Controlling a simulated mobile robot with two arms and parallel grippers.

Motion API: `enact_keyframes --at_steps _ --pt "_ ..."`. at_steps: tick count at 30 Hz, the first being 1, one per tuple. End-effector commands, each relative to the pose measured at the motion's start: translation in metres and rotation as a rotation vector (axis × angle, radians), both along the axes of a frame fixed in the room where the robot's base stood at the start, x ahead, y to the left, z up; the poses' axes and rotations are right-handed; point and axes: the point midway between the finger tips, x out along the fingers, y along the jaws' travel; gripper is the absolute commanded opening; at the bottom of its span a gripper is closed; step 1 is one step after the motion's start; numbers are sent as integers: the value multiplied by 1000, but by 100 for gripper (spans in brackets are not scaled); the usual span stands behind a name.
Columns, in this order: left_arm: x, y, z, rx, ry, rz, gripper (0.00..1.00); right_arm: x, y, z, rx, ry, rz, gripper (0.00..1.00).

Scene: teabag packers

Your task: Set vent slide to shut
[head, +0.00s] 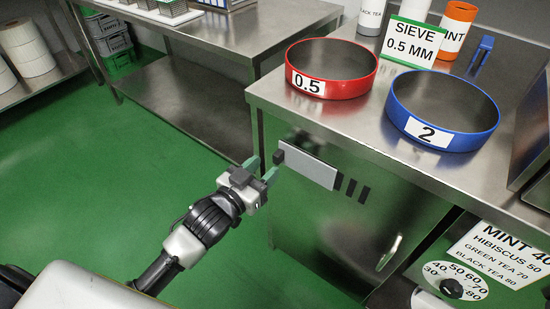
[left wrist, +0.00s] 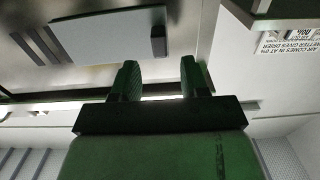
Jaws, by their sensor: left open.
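The vent slide (head: 308,169) is a flat grey plate on the steel cabinet's front, with a dark block-like knob (head: 279,157) at its left end. Several dark vent slots (head: 350,187) show uncovered to the right of the plate. My left gripper (head: 263,168) is open, just left of the knob in the head view. In the left wrist view the plate (left wrist: 100,35) and knob (left wrist: 158,40) appear turned over. There the knob lies just beyond the gap between the open fingertips (left wrist: 159,66), with no contact visible. My right gripper is not in view.
A red sieve (head: 294,83) and a blue sieve (head: 396,112) stand on the steel counter above the slide. A cabinet handle (head: 389,253) and a dial (head: 452,288) are lower right. Green floor (head: 150,150) is open to the left.

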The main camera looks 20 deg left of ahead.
Motion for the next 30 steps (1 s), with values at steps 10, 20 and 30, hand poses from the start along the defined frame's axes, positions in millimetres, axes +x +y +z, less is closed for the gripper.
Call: enact_keyframes --at_steps 10,20,30 --pt "41 -15 -1 -1 0 0 45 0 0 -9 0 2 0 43" --pt "44 -16 -1 -1 1 0 45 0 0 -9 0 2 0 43" --pt "44 -16 -1 0 1 0 0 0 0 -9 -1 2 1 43"
